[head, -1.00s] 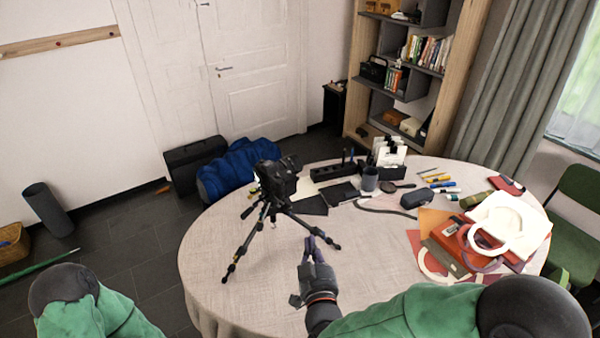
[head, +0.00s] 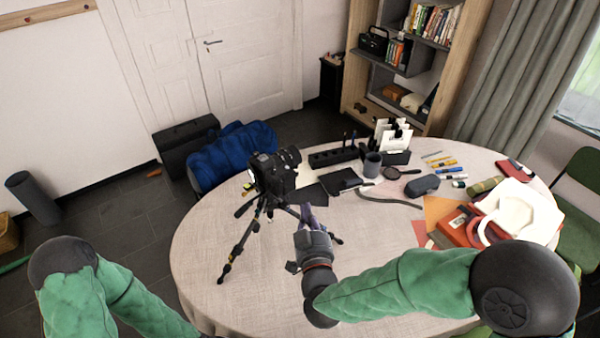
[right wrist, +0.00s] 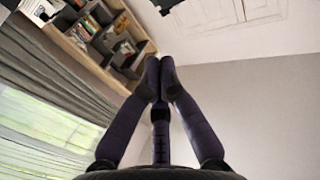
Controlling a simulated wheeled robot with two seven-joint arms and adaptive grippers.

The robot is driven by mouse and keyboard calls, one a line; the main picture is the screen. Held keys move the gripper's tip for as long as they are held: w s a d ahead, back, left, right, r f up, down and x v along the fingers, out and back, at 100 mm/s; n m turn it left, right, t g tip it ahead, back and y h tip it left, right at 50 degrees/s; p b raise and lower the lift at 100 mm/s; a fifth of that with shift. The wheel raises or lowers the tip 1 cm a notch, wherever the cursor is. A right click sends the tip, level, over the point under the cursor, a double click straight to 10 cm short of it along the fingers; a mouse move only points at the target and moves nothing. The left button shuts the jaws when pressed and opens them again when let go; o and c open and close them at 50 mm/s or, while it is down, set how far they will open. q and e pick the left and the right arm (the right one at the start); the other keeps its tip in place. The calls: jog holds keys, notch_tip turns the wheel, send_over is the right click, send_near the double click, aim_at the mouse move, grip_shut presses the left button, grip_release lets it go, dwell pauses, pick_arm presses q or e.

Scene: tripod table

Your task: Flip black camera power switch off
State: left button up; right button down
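The black camera (head: 273,173) sits on a black tripod (head: 241,243) that stands on the round table. Its lens points to the back right, and its power switch is too small to make out. My right gripper (head: 306,214) is just in front and to the right of the camera, apart from it, and overlaps a tripod leg in the head view. In the right wrist view its two purple-grey fingers (right wrist: 160,76) meet at the tips with nothing between them. A dark part, perhaps of the camera (right wrist: 166,4), shows at that view's top edge. My left gripper is out of view.
The round table (head: 205,262) has a beige cloth. A pen holder (head: 335,157), grey cup (head: 372,164), dark case (head: 423,185) and red bag (head: 462,228) lie right of the tripod. The cloth left of the tripod is bare.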

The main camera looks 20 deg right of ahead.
aim_at(294, 167)
jog(key=w+d+b, duration=0.2)
jog(key=w, duration=1.1)
jog(key=shift+w, duration=0.35)
